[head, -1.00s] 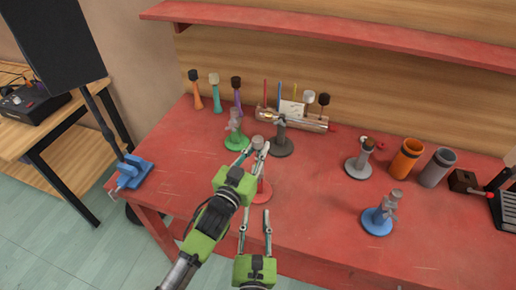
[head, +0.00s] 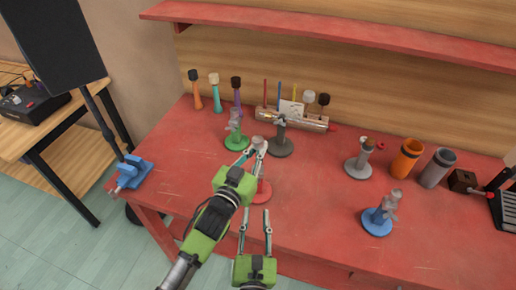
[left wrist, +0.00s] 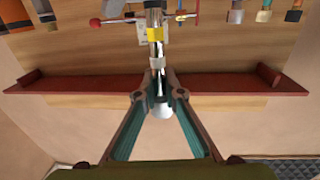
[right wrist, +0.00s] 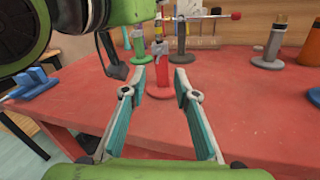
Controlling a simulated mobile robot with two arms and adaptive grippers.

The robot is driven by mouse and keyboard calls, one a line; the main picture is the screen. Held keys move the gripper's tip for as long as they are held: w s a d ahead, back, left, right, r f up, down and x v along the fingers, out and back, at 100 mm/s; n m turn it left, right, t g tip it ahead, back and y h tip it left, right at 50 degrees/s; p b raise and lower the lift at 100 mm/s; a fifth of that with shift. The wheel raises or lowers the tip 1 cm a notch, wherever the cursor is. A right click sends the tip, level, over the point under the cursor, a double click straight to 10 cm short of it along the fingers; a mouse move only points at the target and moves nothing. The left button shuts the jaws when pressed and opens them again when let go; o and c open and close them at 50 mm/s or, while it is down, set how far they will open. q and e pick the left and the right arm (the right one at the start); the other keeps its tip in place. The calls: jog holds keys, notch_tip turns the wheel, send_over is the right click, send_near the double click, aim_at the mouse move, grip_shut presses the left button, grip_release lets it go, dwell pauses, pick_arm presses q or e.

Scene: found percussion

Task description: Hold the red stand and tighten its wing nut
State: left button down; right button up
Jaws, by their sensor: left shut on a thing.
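The red stand (head: 262,194) is upright near the table's front, with a round red base. It also shows in the right wrist view (right wrist: 160,76), straight ahead beyond the fingers. My left gripper (head: 256,148) is shut on the upper part of the red stand. In the left wrist view, its fingertips (left wrist: 157,92) press on both sides of the post. My right gripper (head: 256,213) is open and empty, in front of the stand's base and apart from it. In the right wrist view its fingertips (right wrist: 161,82) are spread. I cannot make out the wing nut clearly.
A green stand (head: 237,142) and a dark grey stand (head: 281,147) are close behind. A light grey stand (head: 358,167) and a blue stand (head: 377,221) are to the right, near orange (head: 406,158) and grey cups (head: 437,168). The red table's (head: 315,205) middle is clear.

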jog(key=shift+s+a, duration=0.1)
jog(key=shift+c, duration=0.8)
jog(key=s+a+f+n+g+y, duration=0.1)
jog(key=s+a+n+g+y, duration=0.1)
jog(key=s+a+n+y, duration=0.55)
jog(key=s+a+f+n+g+y, duration=0.2)
jog(key=s+a+n+y, duration=0.2)
jog(key=a+n, duration=0.6)
jog(key=s+a+f+n+g, duration=0.1)
jog(key=s+f+n+g, duration=0.15)
jog(key=n, duration=0.85)
jog(key=s+a+f+n+g, duration=0.1)
jog(key=a+f+n+g, duration=0.2)
jog(key=n, duration=0.8)
jog(key=w+d+f+n+t+h, duration=0.1)
jog(key=w+d+f+n+h, duration=0.2)
jog(key=d+n, duration=0.35)
jog(key=w+d+f+n+t+h, duration=0.1)
jog(key=w+d+f+n+h, duration=0.25)
jog(key=n, duration=0.55)
jog(key=w+d+r+n+t+h, duration=0.3)
jog(key=w+d+r+n+t, duration=0.1)
jog(key=d+r+n, duration=0.25)
jog(key=w+d+r+n+t+h, duration=0.25)
jog(key=d+r+n+t, duration=0.2)
jog(key=r+n, duration=0.3)
jog(key=w+d+g, duration=0.1)
jog(key=w, duration=1.1)
jog(key=shift+w+r, duration=0.3)
jog(key=shift+r, duration=0.15)
